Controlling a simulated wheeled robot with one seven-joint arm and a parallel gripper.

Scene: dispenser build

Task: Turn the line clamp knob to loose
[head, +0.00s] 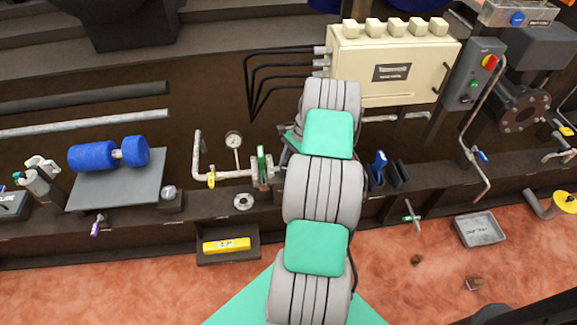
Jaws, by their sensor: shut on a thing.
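My grey and green arm (322,190) rises from the bottom centre and covers the middle of the bench. Its far end bends out of sight behind its own links. A small dark and green part (287,140) shows at the arm's left edge, but I cannot make out fingertips or anything held. I cannot tell which part is the line clamp knob; it may be hidden behind the arm. A pipe with a yellow-handled valve (211,178) and a flange with an upright green handle (262,165) stand just left of the arm.
A cream cabinet (390,65) stands behind the arm, with a grey control box (472,75) to its right. A blue cylinder (110,153) lies on a plate at left. A yellow block (227,245) lies in front. A grey tray (479,230) sits at right.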

